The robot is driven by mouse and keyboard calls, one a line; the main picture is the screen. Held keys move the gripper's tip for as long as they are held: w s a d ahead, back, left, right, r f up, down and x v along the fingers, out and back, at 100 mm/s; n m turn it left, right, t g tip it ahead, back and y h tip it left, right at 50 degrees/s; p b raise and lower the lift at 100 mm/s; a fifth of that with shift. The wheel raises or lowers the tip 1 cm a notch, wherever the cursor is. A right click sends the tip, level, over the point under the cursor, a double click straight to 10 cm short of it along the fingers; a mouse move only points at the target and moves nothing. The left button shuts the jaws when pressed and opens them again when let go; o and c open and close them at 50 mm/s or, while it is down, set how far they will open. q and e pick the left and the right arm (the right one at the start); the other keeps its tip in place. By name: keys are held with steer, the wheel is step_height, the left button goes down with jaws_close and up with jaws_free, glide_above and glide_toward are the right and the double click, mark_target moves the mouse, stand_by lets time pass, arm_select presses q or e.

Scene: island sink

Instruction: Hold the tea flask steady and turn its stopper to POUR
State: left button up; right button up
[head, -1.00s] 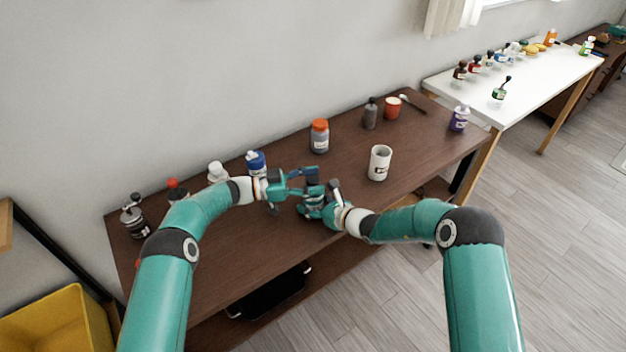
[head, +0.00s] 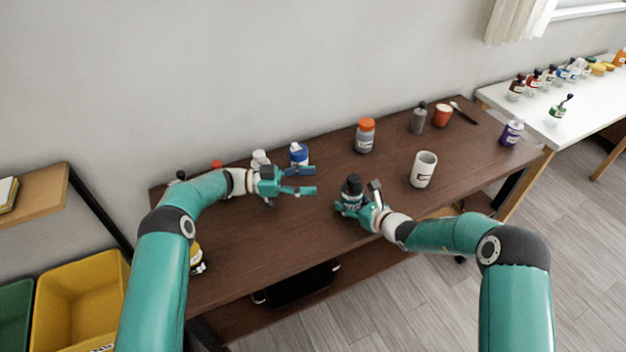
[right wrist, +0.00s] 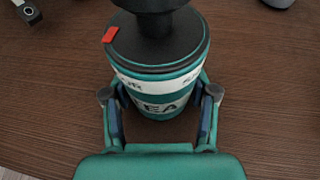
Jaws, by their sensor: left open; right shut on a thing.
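The tea flask (head: 352,189) stands upright on the brown table, teal with a dark top. In the right wrist view the flask (right wrist: 157,97) shows a white band with part of the letters "UR" on the left and an "S" on the right, and "EA" below. Its black stopper (right wrist: 160,40) has a red tab (right wrist: 110,34) at the left, above and left of "UR". My right gripper (head: 350,207) is shut around the flask body, one finger on each side. My left gripper (head: 313,181) is open and empty, left of the flask and apart from it.
A white mug (head: 423,170) stands to the right of the flask. An orange-capped jar (head: 365,137), a blue-topped bottle (head: 299,154) and a white-topped one (head: 260,160) stand along the back. The table front between my arms is clear.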

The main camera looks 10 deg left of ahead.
arm_select(q)
steer(key=shift+d, duration=0.1)
arm_select(e)
steer(key=shift+f, duration=0.1)
arm_select(q)
steer(key=n+t+y, duration=0.6)
steer(key=n+t, duration=0.1)
steer(key=t, duration=0.3)
glide_toward(349, 184)
steer(key=x, duration=1.1)
steer(key=shift+w+d, duration=0.2)
steer(key=shift+w, duration=0.15)
steer(key=shift+c, duration=0.3)
